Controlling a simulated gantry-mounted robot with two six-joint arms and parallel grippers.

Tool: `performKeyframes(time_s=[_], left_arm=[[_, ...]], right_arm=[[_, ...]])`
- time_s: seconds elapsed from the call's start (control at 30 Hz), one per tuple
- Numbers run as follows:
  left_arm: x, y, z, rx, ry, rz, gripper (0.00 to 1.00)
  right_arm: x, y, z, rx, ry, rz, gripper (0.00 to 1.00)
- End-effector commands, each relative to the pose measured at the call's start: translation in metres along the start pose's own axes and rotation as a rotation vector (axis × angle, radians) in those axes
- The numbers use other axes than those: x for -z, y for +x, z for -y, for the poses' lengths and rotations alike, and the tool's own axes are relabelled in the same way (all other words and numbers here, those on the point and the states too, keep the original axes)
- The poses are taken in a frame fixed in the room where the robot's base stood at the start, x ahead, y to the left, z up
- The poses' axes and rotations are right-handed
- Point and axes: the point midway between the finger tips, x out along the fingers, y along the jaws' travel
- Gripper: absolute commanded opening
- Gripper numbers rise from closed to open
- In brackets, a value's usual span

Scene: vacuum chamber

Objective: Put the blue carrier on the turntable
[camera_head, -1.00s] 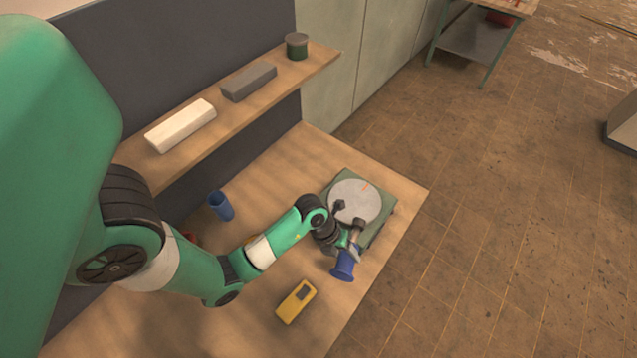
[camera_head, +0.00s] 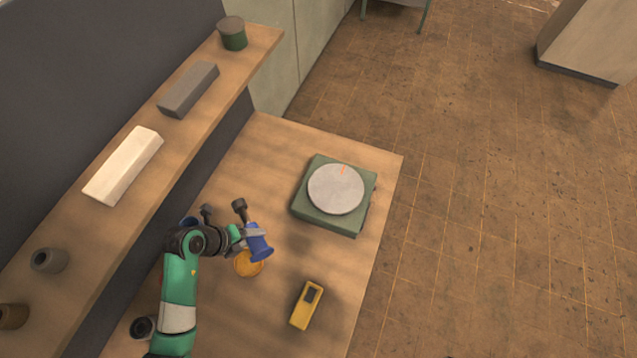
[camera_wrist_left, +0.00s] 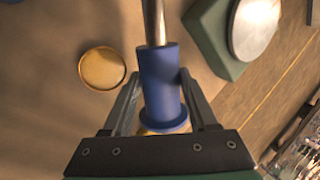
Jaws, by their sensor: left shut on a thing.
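The blue carrier (camera_head: 258,243) is a flanged spool shape, held tilted between the fingers of my left gripper (camera_head: 247,238). In the left wrist view the blue carrier (camera_wrist_left: 160,85) sits between the two fingers (camera_wrist_left: 165,100), and a metal rod (camera_wrist_left: 154,20) shows at its far end. My left gripper is shut on it, left of the turntable. The turntable (camera_head: 336,188) is a round grey disc with an orange mark on a green square base (camera_head: 322,222). Its disc is empty. It also shows in the wrist view (camera_wrist_left: 258,25). My right gripper is not in view.
A gold round disc (camera_head: 248,265) lies on the bench (camera_head: 375,165) beneath the gripper. A yellow meter (camera_head: 306,305) lies towards the front. A shelf (camera_head: 190,130) with blocks and jars runs along the left.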

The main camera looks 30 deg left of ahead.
Motion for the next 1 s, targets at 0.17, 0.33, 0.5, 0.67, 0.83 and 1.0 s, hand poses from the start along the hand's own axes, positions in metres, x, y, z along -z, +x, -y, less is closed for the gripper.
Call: performKeyframes(time_s=[0.17,0.33,0.5,0.67,0.83,1.0], left_arm=[[-0.010,-0.001,0.013,0.026,0.176,0.062,0.00],[-0.027,-0.007,0.043,0.074,0.388,0.111,0.00],[-0.045,-0.022,0.082,0.151,0.603,0.169,0.00],[-0.054,-0.036,0.129,0.276,0.829,0.263,0.00],[-0.041,-0.054,0.179,0.463,1.033,0.469,0.00],[-0.006,-0.053,0.202,0.616,1.130,0.692,0.00]], right_arm=[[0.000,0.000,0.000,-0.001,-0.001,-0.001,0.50],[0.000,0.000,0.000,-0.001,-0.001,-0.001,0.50],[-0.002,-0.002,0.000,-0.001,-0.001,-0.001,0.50],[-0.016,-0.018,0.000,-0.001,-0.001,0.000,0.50],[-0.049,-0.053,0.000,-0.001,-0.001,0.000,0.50],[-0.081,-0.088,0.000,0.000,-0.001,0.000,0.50]])
